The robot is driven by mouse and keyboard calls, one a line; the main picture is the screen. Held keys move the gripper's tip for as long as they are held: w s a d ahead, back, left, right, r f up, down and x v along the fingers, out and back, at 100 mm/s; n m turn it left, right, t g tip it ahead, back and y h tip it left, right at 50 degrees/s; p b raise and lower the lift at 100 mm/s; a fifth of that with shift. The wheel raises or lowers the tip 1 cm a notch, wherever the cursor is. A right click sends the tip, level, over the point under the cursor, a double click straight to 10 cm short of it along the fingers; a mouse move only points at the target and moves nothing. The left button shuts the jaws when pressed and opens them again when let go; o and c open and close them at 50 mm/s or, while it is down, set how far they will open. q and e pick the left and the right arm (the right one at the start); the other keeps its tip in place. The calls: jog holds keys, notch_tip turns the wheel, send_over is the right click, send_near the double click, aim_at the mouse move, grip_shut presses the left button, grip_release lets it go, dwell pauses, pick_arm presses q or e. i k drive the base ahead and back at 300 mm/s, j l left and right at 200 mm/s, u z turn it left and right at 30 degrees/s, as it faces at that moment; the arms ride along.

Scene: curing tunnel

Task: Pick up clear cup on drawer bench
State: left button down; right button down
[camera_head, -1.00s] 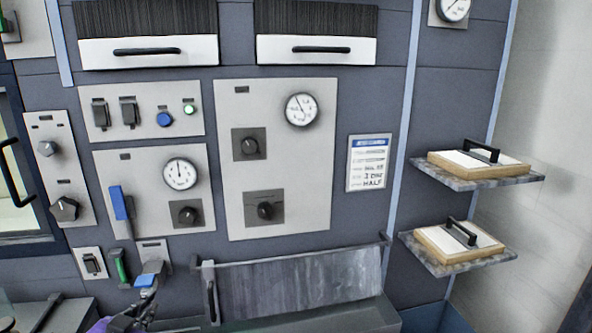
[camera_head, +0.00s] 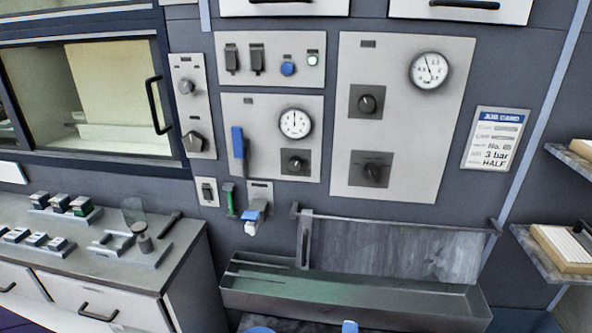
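The drawer bench (camera_head: 185,238) stands at the left, with a grey top and white drawer fronts (camera_head: 95,300). A small see-through, greyish cup-like shape (camera_head: 132,208) stands on its top, behind a small dark knob-like piece (camera_head: 142,240). Its outline is faint, and its lower part is partly hidden. Neither gripper shows in the head view now. Small blue pieces at the bottom edge are cut off, and I cannot tell what they are.
Small dark blocks (camera_head: 82,205) in racks and a grey fixture share the bench top. A glass-fronted chamber (camera_head: 95,90) is behind it. A long metal trough (camera_head: 350,300) stands to the right, below a wall of gauges and knobs. Shelves (camera_head: 540,245) are at the far right.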

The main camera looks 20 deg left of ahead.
aim_at(132, 210)
jog(key=u, duration=1.85)
